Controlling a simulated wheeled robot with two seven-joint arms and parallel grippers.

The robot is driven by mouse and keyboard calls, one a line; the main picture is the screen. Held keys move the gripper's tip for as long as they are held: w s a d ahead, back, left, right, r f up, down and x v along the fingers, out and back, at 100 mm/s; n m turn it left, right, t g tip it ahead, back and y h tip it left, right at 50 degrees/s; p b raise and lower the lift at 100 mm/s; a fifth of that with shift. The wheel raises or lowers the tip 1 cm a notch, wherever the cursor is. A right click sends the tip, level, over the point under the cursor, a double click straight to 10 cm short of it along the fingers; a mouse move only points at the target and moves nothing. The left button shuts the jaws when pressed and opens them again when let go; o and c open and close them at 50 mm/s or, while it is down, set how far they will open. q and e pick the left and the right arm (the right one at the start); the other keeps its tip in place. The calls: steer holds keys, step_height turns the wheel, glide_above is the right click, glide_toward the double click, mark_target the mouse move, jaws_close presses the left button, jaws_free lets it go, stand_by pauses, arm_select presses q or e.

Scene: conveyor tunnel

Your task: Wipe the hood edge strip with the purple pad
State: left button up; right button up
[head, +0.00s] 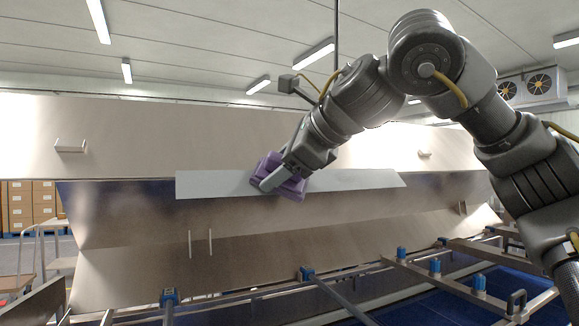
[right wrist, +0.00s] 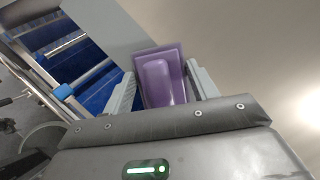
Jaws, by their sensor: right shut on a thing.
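The hood edge strip (head: 345,181) is a long pale grey-white band along the lower edge of the metal hood (head: 200,125). My right gripper (head: 277,179) reaches in from the right and is shut on the purple pad (head: 266,164). The pad lies over the strip, left of its middle, and seems to touch it; the exact contact is hidden. In the right wrist view the pad (right wrist: 165,80) sits between the two grey fingers (right wrist: 162,90), its raised block facing the camera. My left gripper is not in view.
Below the strip are slanted metal panels (head: 140,275) with small handles. A blue conveyor (head: 420,300) with metal rails and blue-capped posts runs along the front. Handles stick out from the hood (head: 70,147). A trolley and shelved boxes (head: 30,205) stand at far left.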

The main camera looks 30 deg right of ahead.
mark_target(347, 175)
steer(key=shift+d, duration=2.1)
steer(key=shift+d, duration=0.1)
steer(key=shift+s+d+f, duration=0.1)
steer(key=shift+d, duration=1.5)
steer(key=shift+d, duration=1.75)
steer(key=shift+s+d, duration=0.1)
steer(key=shift+d, duration=3.25)
